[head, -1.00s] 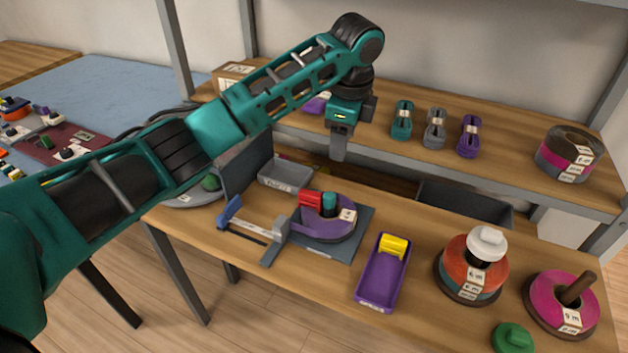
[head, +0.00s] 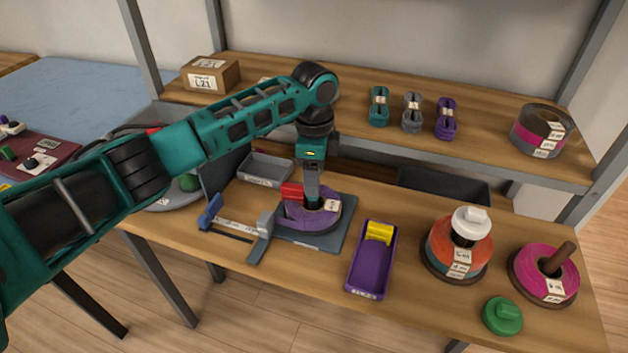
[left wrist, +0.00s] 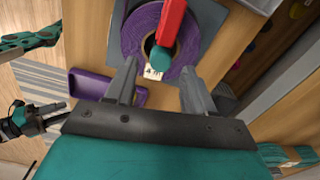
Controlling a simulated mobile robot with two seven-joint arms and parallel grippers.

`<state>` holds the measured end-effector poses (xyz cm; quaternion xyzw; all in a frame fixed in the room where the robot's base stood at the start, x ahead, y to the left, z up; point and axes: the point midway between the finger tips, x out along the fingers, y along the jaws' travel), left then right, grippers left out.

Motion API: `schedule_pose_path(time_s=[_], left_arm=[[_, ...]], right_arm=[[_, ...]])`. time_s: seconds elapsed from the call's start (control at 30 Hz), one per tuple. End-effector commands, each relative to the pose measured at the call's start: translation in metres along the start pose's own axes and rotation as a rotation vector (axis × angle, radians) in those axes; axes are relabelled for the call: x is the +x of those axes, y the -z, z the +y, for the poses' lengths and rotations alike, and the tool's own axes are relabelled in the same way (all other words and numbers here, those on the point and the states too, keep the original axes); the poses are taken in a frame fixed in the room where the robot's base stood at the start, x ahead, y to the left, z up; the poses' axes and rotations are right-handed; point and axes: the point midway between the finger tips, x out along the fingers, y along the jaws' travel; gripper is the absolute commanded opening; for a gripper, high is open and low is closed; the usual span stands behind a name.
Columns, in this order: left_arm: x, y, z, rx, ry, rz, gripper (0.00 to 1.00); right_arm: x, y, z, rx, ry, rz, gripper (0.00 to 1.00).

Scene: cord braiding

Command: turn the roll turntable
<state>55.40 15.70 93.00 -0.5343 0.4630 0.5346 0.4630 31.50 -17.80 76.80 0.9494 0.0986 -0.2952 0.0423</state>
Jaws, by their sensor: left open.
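A round grey disc (head: 160,203), which looks like a turntable, lies at the table's left end. A green item (head: 189,182) is on it, and my left arm hides much of it. A purple roll (head: 325,220) with a white label lies on a grey plate (head: 337,241); it also shows in the left wrist view (left wrist: 185,66). A red part (head: 292,191) reaches over the roll to a teal knob (left wrist: 161,57) at its centre. My left gripper (head: 311,199) points down over the roll. Its fingers (left wrist: 158,85) are apart, with nothing held between them.
A blue-handled slide (head: 230,226) lies left of the plate and a grey tray (head: 266,169) behind it. A purple tray (head: 370,262) with a yellow block stands to the right. Orange (head: 459,250) and magenta (head: 545,276) rolls stand farther right. The shelf edge (head: 400,153) runs behind.

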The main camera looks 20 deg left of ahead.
Motion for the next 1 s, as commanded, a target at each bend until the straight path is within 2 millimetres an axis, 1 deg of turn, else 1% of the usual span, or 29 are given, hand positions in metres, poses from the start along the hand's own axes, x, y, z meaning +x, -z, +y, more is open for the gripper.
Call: schedule_pose_path(time_s=[0.03,0.2,0.5,1.0], left_arm=[[0.007,0.0,0.001,0.0,-0.003,-0.001,0.53],[0.018,0.0,0.0,0.001,-0.001,0.0,0.53],[0.02,0.0,0.0,0.001,0.0,0.0,0.53],[0.02,0.0,0.0,0.001,0.0,0.0,0.05]], right_arm=[[0.001,-0.001,0.0,0.0,0.0,0.0,0.43],[0.001,-0.001,0.0,0.0,0.0,0.0,0.43],[0.001,-0.001,0.0,0.0,0.0,0.0,0.43],[0.001,-0.001,0.0,0.0,0.001,0.001,0.43]])
